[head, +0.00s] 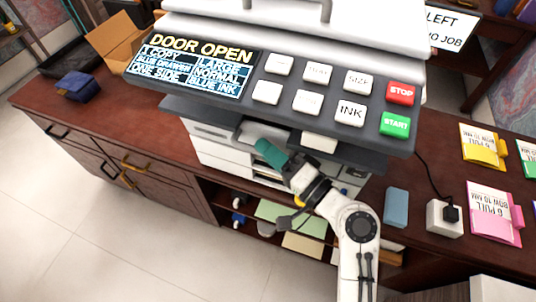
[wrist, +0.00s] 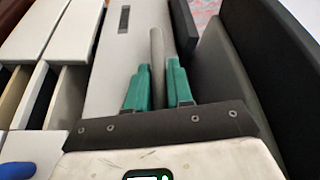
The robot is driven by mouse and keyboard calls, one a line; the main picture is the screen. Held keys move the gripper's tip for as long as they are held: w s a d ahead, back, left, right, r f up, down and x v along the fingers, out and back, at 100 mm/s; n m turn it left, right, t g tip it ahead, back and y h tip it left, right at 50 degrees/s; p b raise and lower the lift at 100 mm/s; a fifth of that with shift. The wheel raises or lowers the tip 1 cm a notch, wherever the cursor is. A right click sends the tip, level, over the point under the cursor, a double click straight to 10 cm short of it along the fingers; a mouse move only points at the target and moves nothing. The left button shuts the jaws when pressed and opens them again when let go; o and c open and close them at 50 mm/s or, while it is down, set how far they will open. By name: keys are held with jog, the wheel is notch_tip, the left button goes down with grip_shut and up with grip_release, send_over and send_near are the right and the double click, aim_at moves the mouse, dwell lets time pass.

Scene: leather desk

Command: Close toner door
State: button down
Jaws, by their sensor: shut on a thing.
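The copier's panel (head: 255,70) reads "DOOR OPEN" in the head view. Its front, below the panel, is partly hidden by the panel and my arm. My gripper (head: 270,153), with teal fingers, is at the copier's front under the panel. In the wrist view, my gripper (wrist: 158,85) is shut on a slim grey bar (wrist: 157,48) that stands out between the fingers. The bar lies along a light grey panel (wrist: 115,65), which seems to be the toner door; I cannot tell how far it stands open.
Paper drawers (head: 220,150) are left of my gripper. A dark slab (wrist: 215,75) stands close on the right in the wrist view. Yellow (head: 480,148) and pink (head: 490,210) packs, a blue block (head: 396,207) and a white power box (head: 443,218) are on the desk at right.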

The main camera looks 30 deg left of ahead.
jog(key=shift+r, duration=0.1)
jog(key=c, duration=1.1)
grip_release()
jog(key=s+d+f+b, duration=0.1)
jog(key=d+b, duration=0.1)
jog(key=d, duration=0.8)
jog(key=shift+s+d+f+b, duration=0.15)
jog(key=shift+s+d+b, duration=0.1)
jog(key=shift+d+b, duration=0.15)
